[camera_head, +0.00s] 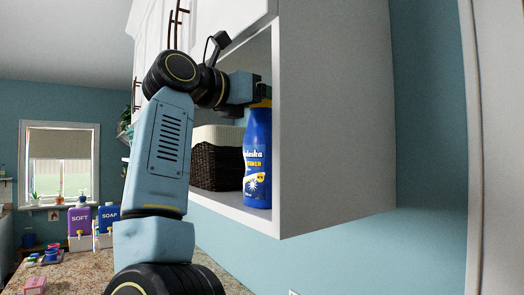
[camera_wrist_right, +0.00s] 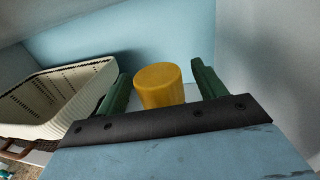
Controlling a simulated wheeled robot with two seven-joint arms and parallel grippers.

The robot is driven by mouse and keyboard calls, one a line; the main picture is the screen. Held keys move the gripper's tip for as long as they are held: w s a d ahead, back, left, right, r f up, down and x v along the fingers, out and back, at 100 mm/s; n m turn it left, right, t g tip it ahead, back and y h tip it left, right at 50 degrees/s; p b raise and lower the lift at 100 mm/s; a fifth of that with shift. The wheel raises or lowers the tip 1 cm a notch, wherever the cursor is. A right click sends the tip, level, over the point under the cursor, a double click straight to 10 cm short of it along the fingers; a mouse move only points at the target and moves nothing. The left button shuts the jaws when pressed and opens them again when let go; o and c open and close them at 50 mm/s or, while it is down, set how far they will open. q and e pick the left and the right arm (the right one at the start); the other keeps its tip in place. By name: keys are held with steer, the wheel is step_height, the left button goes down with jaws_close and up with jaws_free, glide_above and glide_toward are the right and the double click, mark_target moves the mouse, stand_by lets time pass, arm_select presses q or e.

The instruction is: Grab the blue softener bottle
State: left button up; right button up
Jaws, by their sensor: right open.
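The blue softener bottle (camera_head: 257,165) stands upright near the front right of an open cabinet shelf in the head view. Its label is blue with white and yellow print, and its cap is yellow. My right gripper (camera_head: 262,92) is at the height of the cap, above the bottle's body. In the right wrist view, the yellow cap (camera_wrist_right: 158,85) lies between the two green fingers of the open right gripper (camera_wrist_right: 160,88), with a gap on each side. The bottle's body is hidden there. My left gripper is in neither view.
A dark wicker basket with a white liner (camera_head: 216,160) stands left of the bottle on the shelf; its liner shows at left in the wrist view (camera_wrist_right: 60,100). The cabinet's side wall (camera_head: 335,110) is close on the right. Purple and blue dispensers (camera_head: 80,222) stand on the counter below.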

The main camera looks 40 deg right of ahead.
steer(key=shift+a, duration=0.15)
steer(key=shift+c, duration=1)
jaws_close()
steer(key=shift+r, duration=0.2)
